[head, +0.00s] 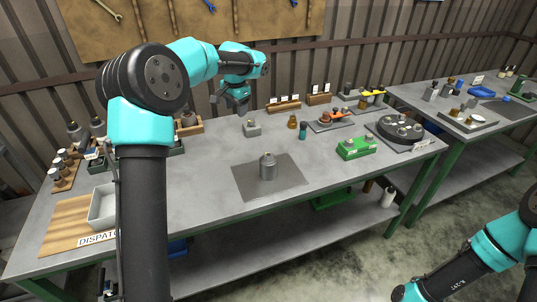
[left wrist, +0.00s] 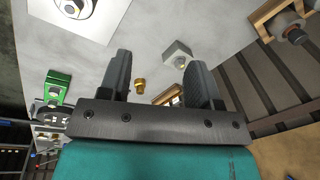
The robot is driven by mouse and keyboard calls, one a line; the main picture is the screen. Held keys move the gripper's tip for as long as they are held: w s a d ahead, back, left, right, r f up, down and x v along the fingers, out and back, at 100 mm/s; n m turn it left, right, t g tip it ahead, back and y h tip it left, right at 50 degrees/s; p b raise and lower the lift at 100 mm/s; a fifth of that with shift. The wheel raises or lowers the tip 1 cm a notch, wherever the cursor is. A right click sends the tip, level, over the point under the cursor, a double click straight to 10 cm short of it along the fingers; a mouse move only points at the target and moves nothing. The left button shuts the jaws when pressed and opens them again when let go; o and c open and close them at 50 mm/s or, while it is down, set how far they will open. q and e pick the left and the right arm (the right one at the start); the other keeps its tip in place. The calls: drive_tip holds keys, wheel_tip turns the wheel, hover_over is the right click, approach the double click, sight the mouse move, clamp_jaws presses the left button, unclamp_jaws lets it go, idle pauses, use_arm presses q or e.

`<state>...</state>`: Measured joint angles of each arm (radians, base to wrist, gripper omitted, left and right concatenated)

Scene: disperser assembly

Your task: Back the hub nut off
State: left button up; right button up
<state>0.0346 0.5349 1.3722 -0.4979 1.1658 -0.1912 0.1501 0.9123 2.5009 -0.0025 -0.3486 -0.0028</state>
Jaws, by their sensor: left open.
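A grey metal body (head: 268,168) with a narrow top stands upright on the dark mat (head: 242,184) in the middle of the bench. Its round top (left wrist: 73,6) is cut by the upper left edge of the left wrist view. The hub nut is too small to tell for certain. My left gripper (head: 232,98) is behind and left of this body, apart from it, high near the back of the bench. In the left wrist view (left wrist: 158,62) its fingers are open with nothing held. My right arm shows at the lower right; its fingers are out of view.
A green fixture (head: 356,147) and a round dark carousel (head: 401,129) are at right. A white tray (head: 103,207) is at left.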

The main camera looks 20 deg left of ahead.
sight(269, 155)
use_arm(q)
drive_tip(key=s+d+r+m+g+h, duration=0.1)
drive_tip(key=d+m, duration=0.5)
drive_tip(key=d, duration=0.7)
drive_tip(key=shift+s+r, duration=0.15)
wheel_tip(269, 155, down, 17)
drive_tip(key=shift+f, duration=0.2)
drive_tip(key=c, duration=0.9)
